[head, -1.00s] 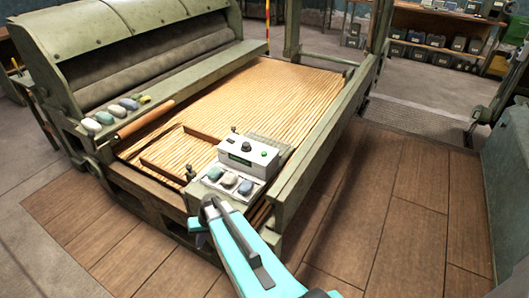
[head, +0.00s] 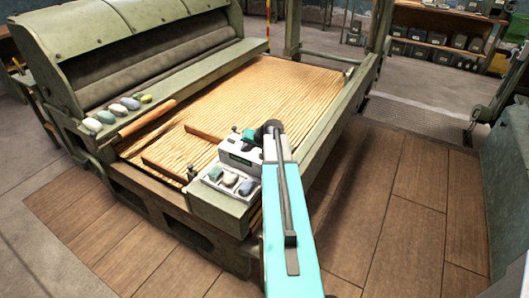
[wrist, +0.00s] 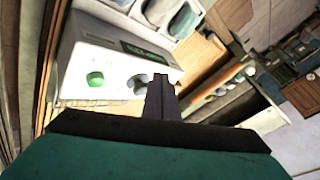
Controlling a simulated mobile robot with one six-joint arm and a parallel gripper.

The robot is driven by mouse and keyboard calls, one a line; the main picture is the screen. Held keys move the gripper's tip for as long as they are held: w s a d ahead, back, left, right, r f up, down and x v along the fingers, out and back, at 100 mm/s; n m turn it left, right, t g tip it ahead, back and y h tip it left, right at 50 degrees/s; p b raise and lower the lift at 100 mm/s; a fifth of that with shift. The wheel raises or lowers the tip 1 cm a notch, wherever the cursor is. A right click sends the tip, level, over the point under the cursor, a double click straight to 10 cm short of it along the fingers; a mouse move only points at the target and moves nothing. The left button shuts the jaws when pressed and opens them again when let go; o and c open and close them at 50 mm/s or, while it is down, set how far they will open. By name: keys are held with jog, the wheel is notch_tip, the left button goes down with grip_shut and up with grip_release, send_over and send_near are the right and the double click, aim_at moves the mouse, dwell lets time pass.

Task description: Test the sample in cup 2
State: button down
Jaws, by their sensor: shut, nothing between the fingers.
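A white tester box (head: 233,150) stands on the bench's front corner. In the wrist view the tester (wrist: 85,50) shows a dark display with green characters, a round green button (wrist: 96,78) and a grey knob (wrist: 138,84). A pale tray with three cups (head: 229,180) lies at its front, holding greenish, pale and dark blue-grey samples. I cannot read cup numbers. My gripper (wrist: 160,80) is shut and empty. Its tips appear over or near the tester's edge beside the knob; contact is unclear. In the head view my arm hides the tester's right part.
A slatted wooden bed (head: 270,85) fills the bench, with a low wooden frame beside the tester. Several coloured lumps (head: 130,103) and a wooden roller (head: 146,117) lie on the left ledge. A raised green rail (head: 330,115) runs along the right. Floor at right is clear.

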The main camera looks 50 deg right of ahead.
jog(key=s+d+r+m+h, duration=0.1)
jog(key=s+d+r, duration=0.2)
jog(key=d+r, duration=0.4)
jog(key=shift+s+d+t, duration=0.3)
jog(key=shift+s+d, duration=0.1)
jog(key=shift+d, duration=0.55)
jog(key=shift+f, duration=0.2)
jog(key=shift+f+b, duration=0.8)
jog(key=shift+f, duration=2)
jog(key=shift+f+b, duration=1.1)
jog(key=shift+f, duration=0.4)
jog(key=shift+f+b, duration=0.95)
jog(key=shift+r, duration=0.1)
jog(key=shift+r+p, duration=0.35)
jog(key=shift+r, duration=0.5)
jog(key=shift+r, duration=0.1)
